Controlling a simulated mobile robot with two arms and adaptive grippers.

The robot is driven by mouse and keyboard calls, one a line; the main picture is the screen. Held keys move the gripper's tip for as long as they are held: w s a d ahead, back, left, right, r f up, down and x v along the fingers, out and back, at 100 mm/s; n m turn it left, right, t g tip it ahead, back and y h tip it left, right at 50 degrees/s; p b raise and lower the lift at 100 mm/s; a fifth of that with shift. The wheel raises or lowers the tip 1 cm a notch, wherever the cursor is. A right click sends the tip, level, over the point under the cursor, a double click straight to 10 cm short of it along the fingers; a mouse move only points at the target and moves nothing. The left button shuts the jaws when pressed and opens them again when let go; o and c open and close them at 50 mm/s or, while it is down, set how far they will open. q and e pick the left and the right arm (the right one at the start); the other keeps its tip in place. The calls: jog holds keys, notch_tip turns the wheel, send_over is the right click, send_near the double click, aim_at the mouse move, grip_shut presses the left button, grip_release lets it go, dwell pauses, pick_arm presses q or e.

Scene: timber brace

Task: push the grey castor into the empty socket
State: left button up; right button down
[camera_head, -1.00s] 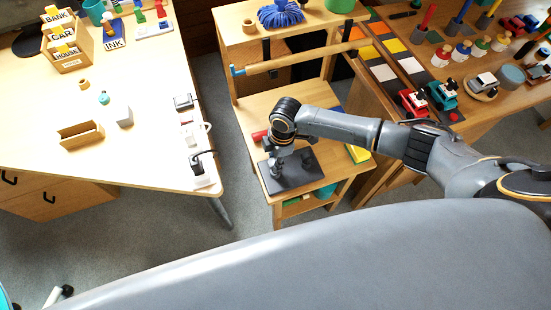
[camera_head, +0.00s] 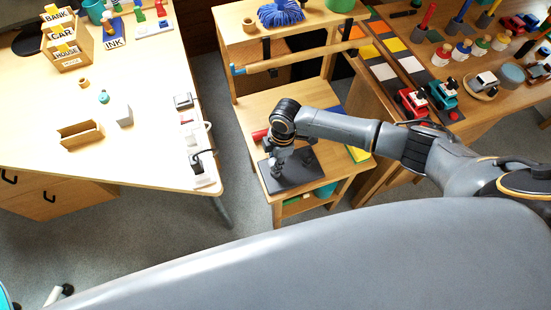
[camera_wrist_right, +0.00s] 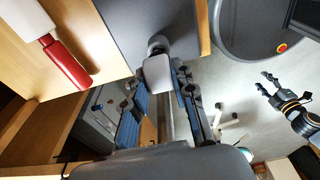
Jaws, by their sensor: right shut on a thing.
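My right gripper (camera_head: 279,160) is over the near left part of a dark grey plate (camera_head: 292,184) on the small wooden table. In the right wrist view, its two fingers (camera_wrist_right: 158,90) stand on either side of a grey castor (camera_wrist_right: 158,72) and are shut on it. The castor's far end meets or overlaps a darker round part at the plate (camera_wrist_right: 128,22); I cannot tell whether it is seated. Another dark upright part (camera_head: 309,160) stands on the plate to the right. The empty socket is not distinguishable. My left gripper (camera_wrist_right: 266,83) shows small in the right wrist view, fingers apart and empty.
A red-ended cylinder (camera_wrist_right: 68,62) lies beside the plate. A wooden rail (camera_head: 290,65) crosses above the back of the small table. A toy-covered table (camera_head: 470,120) stands right.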

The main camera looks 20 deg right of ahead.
jog(key=shift+f, duration=1)
dwell(1.2)
jog(key=c, duration=1)
grip_release()
jog(key=shift+r, duration=0.2)
jog(key=r, duration=0.4)
jog(key=d+r, duration=0.1)
jog(key=r, duration=0.6)
jog(key=shift+d+r, duration=0.25)
jog(key=shift+r, duration=0.1)
